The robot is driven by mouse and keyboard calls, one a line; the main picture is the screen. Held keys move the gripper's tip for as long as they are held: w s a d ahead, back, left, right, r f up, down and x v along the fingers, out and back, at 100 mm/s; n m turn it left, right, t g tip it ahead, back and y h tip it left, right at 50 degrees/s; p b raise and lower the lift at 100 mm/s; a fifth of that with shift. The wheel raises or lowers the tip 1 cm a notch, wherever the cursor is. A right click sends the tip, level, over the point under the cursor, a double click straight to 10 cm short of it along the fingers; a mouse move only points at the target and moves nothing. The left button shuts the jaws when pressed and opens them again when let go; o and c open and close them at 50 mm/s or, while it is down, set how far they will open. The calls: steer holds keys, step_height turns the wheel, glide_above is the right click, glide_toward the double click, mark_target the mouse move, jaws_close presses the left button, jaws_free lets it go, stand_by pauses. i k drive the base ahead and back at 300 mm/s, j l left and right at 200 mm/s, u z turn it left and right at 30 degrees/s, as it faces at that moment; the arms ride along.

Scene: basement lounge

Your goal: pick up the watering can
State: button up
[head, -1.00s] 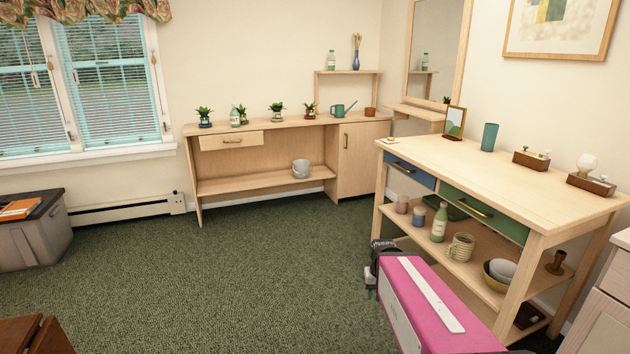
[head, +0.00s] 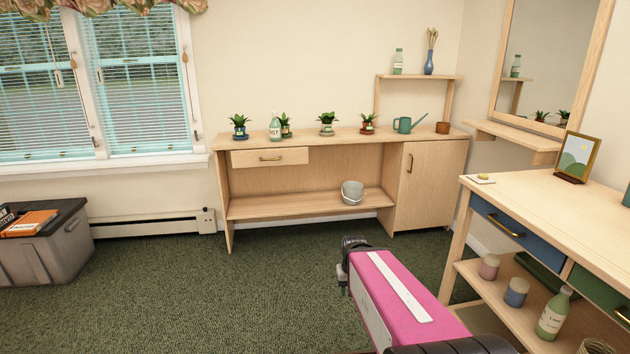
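The watering can (head: 403,125) is small and teal-green with a long thin spout pointing up to the right. It stands upright on the top of the wooden sideboard (head: 345,141) against the far wall, right of the middle, below a small raised shelf. My pink arm reaches in from the lower right. My gripper (head: 343,277) is at the far end of the arm, dark and partly hidden, low over the carpet and well short of the sideboard. Its finger opening is too small to make out.
Several potted plants and a green bottle (head: 275,128) stand left of the can; a brown pot (head: 442,128) stands to its right. A wooden table (head: 530,205) fills the right side. A grey bin (head: 45,245) is at left. The carpet (head: 230,290) ahead is open.

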mark_target(404, 123)
steer(key=i+z, duration=0.15)
steer(key=i, duration=0.45)
steer(key=i+j+z, duration=0.15)
steer(key=i, duration=0.45)
steer(key=i+j+z, duration=0.15)
steer(key=i, duration=0.4)
steer(key=j, duration=0.1)
